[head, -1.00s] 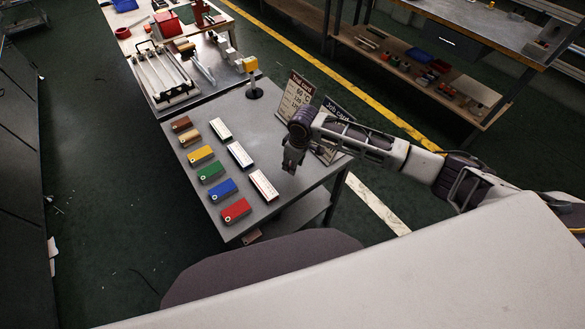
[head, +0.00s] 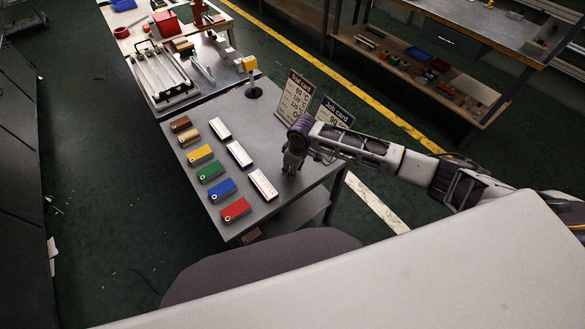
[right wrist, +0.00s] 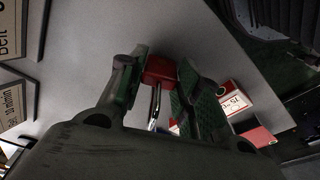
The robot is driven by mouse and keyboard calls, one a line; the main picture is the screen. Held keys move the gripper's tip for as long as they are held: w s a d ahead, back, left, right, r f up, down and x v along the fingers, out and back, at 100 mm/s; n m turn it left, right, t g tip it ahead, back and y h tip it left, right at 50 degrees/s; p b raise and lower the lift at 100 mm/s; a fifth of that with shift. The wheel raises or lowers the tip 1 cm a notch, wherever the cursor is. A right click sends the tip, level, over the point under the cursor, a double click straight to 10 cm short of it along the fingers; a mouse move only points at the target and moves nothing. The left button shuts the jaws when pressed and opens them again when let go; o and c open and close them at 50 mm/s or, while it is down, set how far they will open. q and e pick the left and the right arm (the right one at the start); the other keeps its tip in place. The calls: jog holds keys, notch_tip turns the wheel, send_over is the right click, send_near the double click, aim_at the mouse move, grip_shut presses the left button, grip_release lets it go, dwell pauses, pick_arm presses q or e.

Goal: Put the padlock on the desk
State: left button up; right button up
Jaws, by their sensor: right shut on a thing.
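The padlock (right wrist: 159,70) is red with a metal shackle and shows in the right wrist view between my fingers. My right gripper (right wrist: 162,78) is shut on its red body, with the shackle pointing back toward the palm. In the head view my right gripper (head: 290,169) is low over the right part of the grey desk (head: 263,122), beside the cards. The padlock is too small and covered to make out there. I cannot tell whether it touches the desk top. My left gripper is not in view.
Coloured blocks, such as the red one (head: 236,209), and white-and-red boxes (head: 264,185) lie left of my right gripper. A trial card (head: 295,98) and a job card (head: 331,120) stand behind it.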

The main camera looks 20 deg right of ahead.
jog(key=shift+f, duration=0.1)
jog(key=o, duration=0.9)
jog(key=shift+s+d+r, duration=0.2)
jog(key=shift+s+r, duration=0.05)
jog(key=shift+r, duration=1.75)
jog(key=shift+s+d+r, duration=0.2)
jog(key=shift+r, duration=1.85)
jog(key=shift+s+d+r, duration=0.2)
jog(key=shift+s+r, duration=0.05)
jog(key=shift+r, duration=1.75)
